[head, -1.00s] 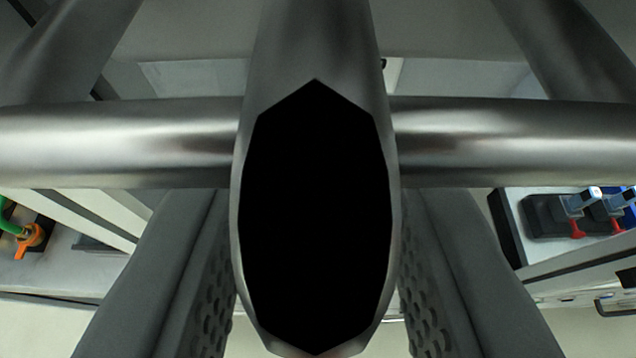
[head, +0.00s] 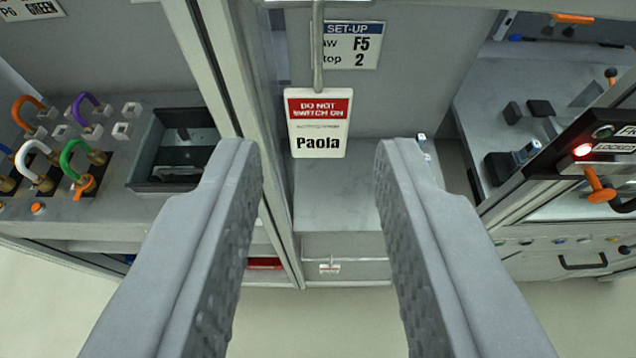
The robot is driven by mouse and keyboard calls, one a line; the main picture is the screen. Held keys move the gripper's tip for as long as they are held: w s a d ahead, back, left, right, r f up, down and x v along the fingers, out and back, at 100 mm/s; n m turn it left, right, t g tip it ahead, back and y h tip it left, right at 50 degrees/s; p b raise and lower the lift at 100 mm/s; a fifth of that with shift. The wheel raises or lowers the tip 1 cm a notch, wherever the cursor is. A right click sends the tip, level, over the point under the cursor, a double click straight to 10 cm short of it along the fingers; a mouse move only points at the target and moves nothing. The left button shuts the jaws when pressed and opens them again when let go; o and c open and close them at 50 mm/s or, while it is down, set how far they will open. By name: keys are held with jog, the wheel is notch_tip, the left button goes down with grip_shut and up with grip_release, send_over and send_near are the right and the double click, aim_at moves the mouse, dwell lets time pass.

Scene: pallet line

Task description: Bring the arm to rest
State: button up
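My gripper (head: 318,165) shows in the head view with its two grey textured fingers spread wide. It is open and nothing is between the fingers. Past the fingertips, between them in the picture, hangs a white tag with a red band (head: 319,135). The rest of my arm is out of view.
At left, a bench has coloured padlocks (head: 78,158) and a dark open tray (head: 180,155). A grey upright post (head: 232,80) stands near the left finger. At right are a panel with a lit red lamp (head: 582,150) and an orange handle (head: 599,187). A set-up sign (head: 352,46) is behind.

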jog(key=s+f+t, duration=0.3)
jog(key=s+f, duration=2)
jog(key=f, duration=0.1)
jog(key=shift+f+t, duration=0.4)
jog(key=shift+w, duration=0.1)
dwell(0.4)
